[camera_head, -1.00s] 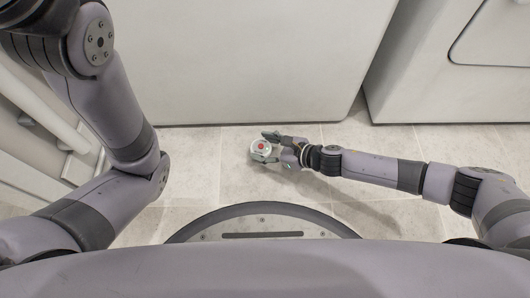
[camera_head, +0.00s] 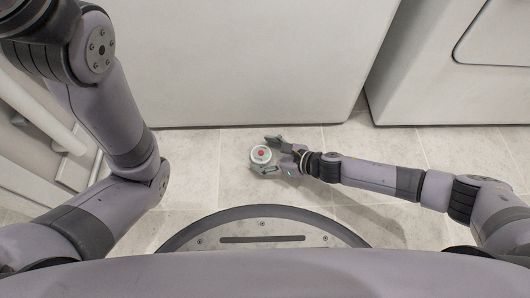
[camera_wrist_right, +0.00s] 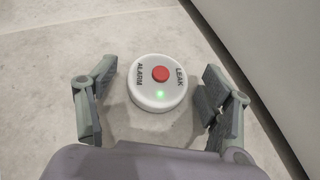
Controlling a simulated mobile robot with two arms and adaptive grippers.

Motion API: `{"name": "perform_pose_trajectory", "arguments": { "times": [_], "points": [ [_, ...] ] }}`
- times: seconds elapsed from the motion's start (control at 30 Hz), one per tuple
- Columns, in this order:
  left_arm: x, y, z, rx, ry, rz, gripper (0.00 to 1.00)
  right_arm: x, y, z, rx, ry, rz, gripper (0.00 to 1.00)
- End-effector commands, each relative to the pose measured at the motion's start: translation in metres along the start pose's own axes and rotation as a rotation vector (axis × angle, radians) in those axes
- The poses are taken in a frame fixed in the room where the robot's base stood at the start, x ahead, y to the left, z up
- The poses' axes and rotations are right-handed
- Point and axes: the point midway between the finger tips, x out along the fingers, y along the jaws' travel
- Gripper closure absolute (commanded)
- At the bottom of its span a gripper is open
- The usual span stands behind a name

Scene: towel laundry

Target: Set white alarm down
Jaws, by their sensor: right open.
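The white leak alarm (camera_head: 261,155) is a round puck with a red button, on the tiled floor in the head view. In the right wrist view the alarm (camera_wrist_right: 159,83) lies face up, with a lit green light and the words LEAK and ALARM. My right gripper (camera_head: 270,155) has its fingers spread on both sides of the alarm. In the wrist view a gap shows between the alarm and each finger of the right gripper (camera_wrist_right: 157,100). My left arm is at the left of the head view, but its gripper is out of frame.
A large white appliance (camera_head: 250,60) stands just beyond the alarm. Another white appliance (camera_head: 450,95) with a door outline stands at the right. White pipes or rails (camera_head: 45,120) run along the left wall. The tiled floor (camera_head: 195,180) around the alarm is clear.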

Motion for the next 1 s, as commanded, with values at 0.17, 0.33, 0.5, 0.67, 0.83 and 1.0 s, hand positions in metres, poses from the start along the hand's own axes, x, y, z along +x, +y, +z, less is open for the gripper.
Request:
{"name": "perform_pose_trajectory", "arguments": {
  "times": [0.17, 0.33, 0.5, 0.67, 0.83, 1.0],
  "points": [
    [0.000, 0.000, 0.000, 0.000, 0.000, 0.000, 1.00, 0.000, 0.000, 0.001, 0.000, 0.000, 0.000, 0.26],
    [0.011, -0.002, 0.004, 0.001, -0.001, 0.000, 1.00, -0.013, 0.000, 0.005, 0.002, 0.002, -0.001, 0.26],
    [0.032, -0.007, 0.011, 0.001, -0.001, 0.000, 1.00, -0.049, 0.000, 0.006, 0.004, 0.004, -0.002, 0.26],
    [0.049, -0.010, 0.017, 0.001, -0.001, 0.000, 1.00, -0.084, 0.000, 0.006, 0.003, 0.003, -0.001, 0.26],
    [0.059, -0.012, 0.021, 0.001, -0.001, 0.000, 1.00, -0.110, 0.000, 0.005, 0.003, 0.002, 0.000, 0.26],
    [0.062, -0.013, 0.022, 0.001, -0.001, 0.000, 1.00, -0.121, 0.000, 0.004, 0.000, 0.001, 0.000, 0.26]
  ]
}}
